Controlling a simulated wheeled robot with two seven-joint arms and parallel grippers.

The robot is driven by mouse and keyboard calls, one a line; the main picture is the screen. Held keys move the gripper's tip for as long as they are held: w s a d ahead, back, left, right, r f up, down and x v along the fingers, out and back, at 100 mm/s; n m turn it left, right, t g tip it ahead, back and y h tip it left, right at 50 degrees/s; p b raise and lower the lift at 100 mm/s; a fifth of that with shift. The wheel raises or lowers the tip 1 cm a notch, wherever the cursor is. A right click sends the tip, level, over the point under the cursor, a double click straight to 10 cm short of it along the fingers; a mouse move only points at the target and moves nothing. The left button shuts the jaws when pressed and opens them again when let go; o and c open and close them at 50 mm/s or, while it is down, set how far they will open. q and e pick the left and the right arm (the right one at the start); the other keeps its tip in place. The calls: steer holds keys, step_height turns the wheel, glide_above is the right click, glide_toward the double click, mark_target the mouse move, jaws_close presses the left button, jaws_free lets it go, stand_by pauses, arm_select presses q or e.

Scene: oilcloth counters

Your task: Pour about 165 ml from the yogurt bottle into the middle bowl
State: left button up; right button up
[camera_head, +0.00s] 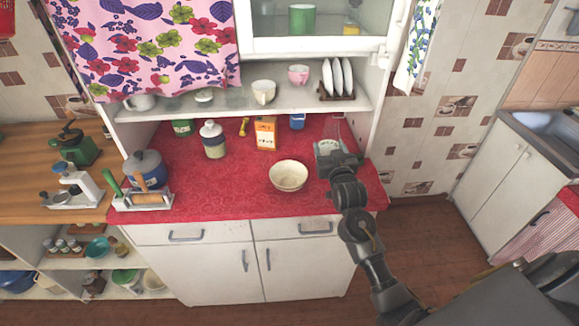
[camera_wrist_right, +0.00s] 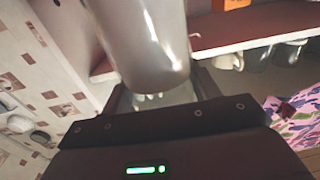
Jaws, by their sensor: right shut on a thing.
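A cream bowl (camera_head: 288,176) stands upright on the red oilcloth counter, right of its middle. It is the only bowl I see on this cloth, and its contents are unclear. My right gripper (camera_head: 335,150) is at the counter's right end, to the right of and behind the bowl. In the right wrist view the right gripper (camera_wrist_right: 155,95) is shut on a smooth greyish-white bottle (camera_wrist_right: 143,45), which I take for the yogurt bottle. Its mouth and fill level do not show. In the head view my gripper largely hides the bottle. My left gripper is not in view.
A lidded jar (camera_head: 214,140), an orange-and-white box (camera_head: 266,133) and a green tin (camera_head: 183,128) stand at the back of the counter. A blue pot (camera_head: 146,168) is at the left. A shelf (camera_head: 240,101) with cups overhangs the back. Red cloth left of the bowl is clear.

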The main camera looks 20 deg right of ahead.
mark_target(323, 154)
steer(key=shift+w+d+f+p, duration=0.1)
steer(key=shift+w+f+p, duration=0.1)
steer(key=shift+w+f, duration=0.25)
steer(key=shift+w+d+f+p, duration=0.1)
steer(key=shift+w+f+p, duration=0.1)
steer(key=shift+f, duration=0.45)
steer(key=shift+w+f+p, duration=0.15)
steer(key=shift+w+f, duration=0.2)
steer(key=shift+f, duration=0.2)
steer(key=shift+r+n, duration=0.1)
steer(key=shift+n, duration=0.2)
